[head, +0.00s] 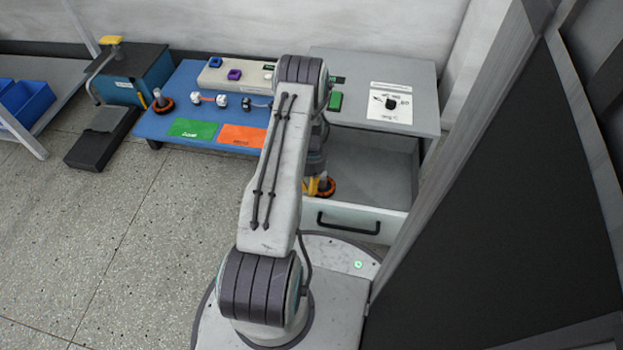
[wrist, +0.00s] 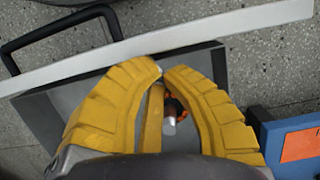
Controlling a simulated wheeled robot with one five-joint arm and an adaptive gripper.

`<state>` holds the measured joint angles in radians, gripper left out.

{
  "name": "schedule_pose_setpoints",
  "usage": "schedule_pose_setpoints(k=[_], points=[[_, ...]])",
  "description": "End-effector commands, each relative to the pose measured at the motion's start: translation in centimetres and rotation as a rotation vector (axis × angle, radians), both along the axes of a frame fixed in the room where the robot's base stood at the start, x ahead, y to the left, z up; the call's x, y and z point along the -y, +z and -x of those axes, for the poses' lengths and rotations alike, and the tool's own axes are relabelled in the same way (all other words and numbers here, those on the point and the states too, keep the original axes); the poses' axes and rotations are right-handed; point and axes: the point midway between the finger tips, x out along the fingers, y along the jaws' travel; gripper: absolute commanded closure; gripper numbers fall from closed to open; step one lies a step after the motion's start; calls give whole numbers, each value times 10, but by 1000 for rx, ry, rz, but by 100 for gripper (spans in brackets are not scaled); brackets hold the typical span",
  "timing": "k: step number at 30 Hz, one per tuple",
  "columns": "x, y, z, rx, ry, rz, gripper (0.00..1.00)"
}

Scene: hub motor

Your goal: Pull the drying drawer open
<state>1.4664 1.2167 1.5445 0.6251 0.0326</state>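The drying drawer (head: 385,182) stands pulled out from under the grey cabinet top, and its inside shows. Its pale front panel carries a black bar handle (head: 348,224). In the wrist view the handle (wrist: 62,35) lies at the upper left, beyond the front panel (wrist: 190,36). My gripper (wrist: 162,70) has yellow fingers with tips almost together and nothing seen between the tips. It is over the drawer, apart from the handle. A part with an orange ring and grey shaft (wrist: 170,122) shows past the fingers; in the head view an orange ring (head: 326,187) is beside them.
A switch panel (head: 390,104) lies on the cabinet top (head: 425,110). A blue table (head: 175,90) to the left holds small parts, a green mat (head: 193,128) and an orange mat (head: 243,134). A dark panel (head: 500,220) stands close on the right.

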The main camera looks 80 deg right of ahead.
Motion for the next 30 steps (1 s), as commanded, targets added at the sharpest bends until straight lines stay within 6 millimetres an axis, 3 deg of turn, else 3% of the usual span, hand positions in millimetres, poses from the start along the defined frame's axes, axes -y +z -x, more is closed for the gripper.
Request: schedule_pose_setpoints(k=[7, 21, 30], points=[[5, 15, 0, 0, 0, 3, 100], [23, 89, -2, 0, 0, 3, 100], [29, 113, -3, 0, 0, 1, 100]])
